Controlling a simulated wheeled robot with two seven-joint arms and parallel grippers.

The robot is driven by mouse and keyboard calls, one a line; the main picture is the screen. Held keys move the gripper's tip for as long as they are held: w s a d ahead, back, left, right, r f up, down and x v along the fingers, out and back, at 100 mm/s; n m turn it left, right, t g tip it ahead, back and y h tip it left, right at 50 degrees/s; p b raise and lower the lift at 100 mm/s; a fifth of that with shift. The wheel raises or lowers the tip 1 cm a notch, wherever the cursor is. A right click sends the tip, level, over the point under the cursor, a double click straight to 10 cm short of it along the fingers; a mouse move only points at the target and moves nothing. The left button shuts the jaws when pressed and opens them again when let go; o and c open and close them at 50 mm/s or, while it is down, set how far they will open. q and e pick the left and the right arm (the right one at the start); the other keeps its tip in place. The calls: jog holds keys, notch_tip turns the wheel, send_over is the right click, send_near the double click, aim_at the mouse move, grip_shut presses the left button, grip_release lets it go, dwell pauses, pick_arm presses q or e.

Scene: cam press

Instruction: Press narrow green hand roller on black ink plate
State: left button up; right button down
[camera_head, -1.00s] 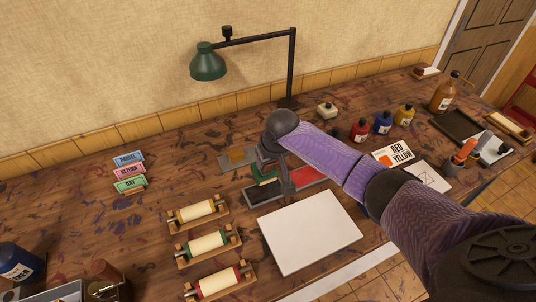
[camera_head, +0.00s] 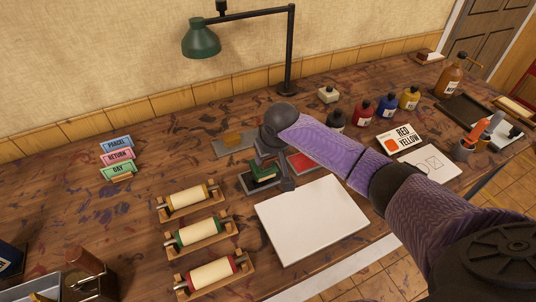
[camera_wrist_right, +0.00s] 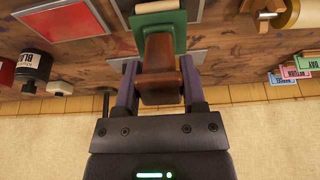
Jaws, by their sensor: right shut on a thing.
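My right gripper (camera_head: 267,152) is shut on the brown handle (camera_wrist_right: 160,78) of the green hand roller (camera_head: 263,172). In the right wrist view, the fingers (camera_wrist_right: 158,88) sit on both sides of the handle. Its green frame (camera_wrist_right: 172,28) and pale roller (camera_wrist_right: 156,6) lie beyond them. In the head view the roller is low over the black ink plate (camera_head: 250,187), partly hidden by my wrist. I cannot tell whether the roller touches the plate. My left gripper is not in view.
A red ink plate (camera_head: 302,162) is right of the black one, and a white sheet (camera_head: 312,219) lies in front. Three cradled rollers (camera_head: 202,235) stand left. Ink bottles (camera_head: 386,106) and a lamp (camera_head: 202,38) stand behind.

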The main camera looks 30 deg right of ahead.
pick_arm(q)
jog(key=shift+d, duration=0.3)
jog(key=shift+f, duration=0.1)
pick_arm(e)
jog(key=shift+f, duration=0.15)
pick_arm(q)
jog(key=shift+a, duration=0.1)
pick_arm(e)
jog(key=shift+f, duration=0.15)
jog(key=shift+f, duration=0.15)
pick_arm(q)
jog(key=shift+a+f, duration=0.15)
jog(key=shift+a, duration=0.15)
pick_arm(e)
jog(key=shift+f, duration=0.15)
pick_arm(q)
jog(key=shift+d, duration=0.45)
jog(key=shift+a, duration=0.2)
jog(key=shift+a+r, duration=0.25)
pick_arm(e)
jog(key=shift+f, duration=0.1)
